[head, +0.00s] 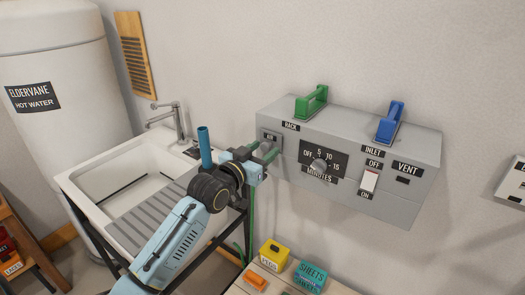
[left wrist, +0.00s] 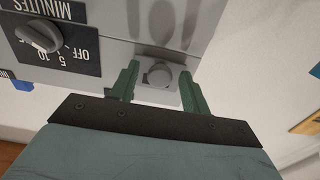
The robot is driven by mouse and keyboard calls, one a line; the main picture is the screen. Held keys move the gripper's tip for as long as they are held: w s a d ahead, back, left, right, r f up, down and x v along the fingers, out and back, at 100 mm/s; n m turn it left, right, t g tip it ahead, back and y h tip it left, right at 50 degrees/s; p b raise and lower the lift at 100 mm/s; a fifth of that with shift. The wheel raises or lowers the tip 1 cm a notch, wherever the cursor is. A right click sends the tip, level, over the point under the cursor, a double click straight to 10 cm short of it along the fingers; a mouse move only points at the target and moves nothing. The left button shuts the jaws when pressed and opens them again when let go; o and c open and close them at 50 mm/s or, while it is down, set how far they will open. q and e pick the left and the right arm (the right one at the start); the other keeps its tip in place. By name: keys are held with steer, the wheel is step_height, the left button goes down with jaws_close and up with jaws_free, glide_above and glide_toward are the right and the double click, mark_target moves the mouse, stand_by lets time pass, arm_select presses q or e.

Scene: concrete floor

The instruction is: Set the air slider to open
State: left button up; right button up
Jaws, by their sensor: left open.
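The air slider's round grey knob (left wrist: 159,74) shows in the left wrist view, partly in shadow. My left gripper (head: 264,151) is at that plate, open, with one green finger on each side of the knob. Gaps show between the knob and both fingers. The gripper hides part of the plate and its marks in the head view, so I cannot read the slider's setting. My right gripper is not in view.
The box also has a MINUTES dial (head: 319,166), a white rocker switch (head: 369,180), a green handle (head: 312,101) and a blue handle (head: 390,122). A sink (head: 135,180) stands at the left. A low table with small boxes is below.

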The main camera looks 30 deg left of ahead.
arm_select(q)
steer(key=shift+w, duration=0.2)
jaws_close()
steer(key=shift+f+b, duration=0.75)
steer(key=shift+f, duration=2)
steer(key=shift+c, duration=0.5)
jaws_free()
steer(key=shift+o, duration=0.5)
steer(key=shift+s, duration=0.1)
